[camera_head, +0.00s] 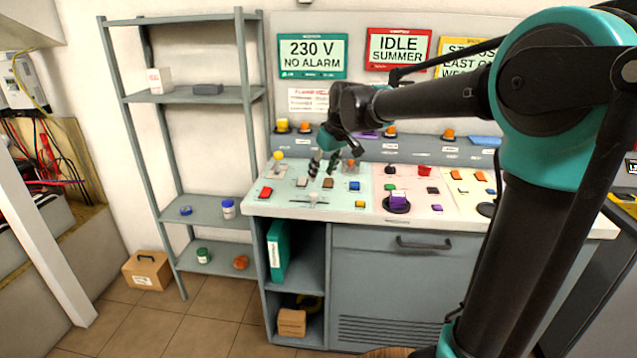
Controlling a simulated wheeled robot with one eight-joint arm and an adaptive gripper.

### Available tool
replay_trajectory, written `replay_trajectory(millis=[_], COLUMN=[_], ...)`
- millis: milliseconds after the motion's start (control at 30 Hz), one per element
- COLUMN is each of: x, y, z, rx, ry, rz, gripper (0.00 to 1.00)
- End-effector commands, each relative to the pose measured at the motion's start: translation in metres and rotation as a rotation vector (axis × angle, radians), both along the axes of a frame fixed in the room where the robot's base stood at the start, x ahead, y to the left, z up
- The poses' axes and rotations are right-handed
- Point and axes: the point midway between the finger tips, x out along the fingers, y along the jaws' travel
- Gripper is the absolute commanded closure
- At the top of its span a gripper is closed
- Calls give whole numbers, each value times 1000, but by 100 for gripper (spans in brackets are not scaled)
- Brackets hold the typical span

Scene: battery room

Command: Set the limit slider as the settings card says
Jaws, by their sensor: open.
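My gripper (323,168) hangs above the left, pale green part of the console top. Its fingers are apart, with nothing seen between them. A small slider (313,198), a knob on a thin dark track, lies near the console's front edge, just below the gripper in the picture. I cannot tell from here whether it is the limit slider, and its scale is too small to read. A white card with red print (308,99) is on the wall panel. Its text is too small to read, so I cannot tell whether it is the settings card.
The console (390,236) carries several coloured buttons, including a red one (265,193) and a blue one (354,186), close around the gripper. Signs read 230 V NO ALARM (313,56) and IDLE SUMMER (398,49). A grey shelf (201,208) stands left. My arm hides the right side.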

Motion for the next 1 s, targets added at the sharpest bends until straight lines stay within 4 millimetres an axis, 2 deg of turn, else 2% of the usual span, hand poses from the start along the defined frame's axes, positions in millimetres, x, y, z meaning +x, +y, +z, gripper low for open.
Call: replay_trajectory(millis=[100,233,533,633,767,867,1000], x=[-4,-6,-6,-8,-24,-49,-100], y=[-4,-5,-6,-13,-51,-98,-163], z=[13,19,20,15,-10,-45,-98], rx=[0,0,0,-1,-4,-5,-7], ry=[0,0,0,1,5,9,16], rz=[-1,0,0,-15,-100,-213,-388], gripper=[54,54,54,54,54,54,54])
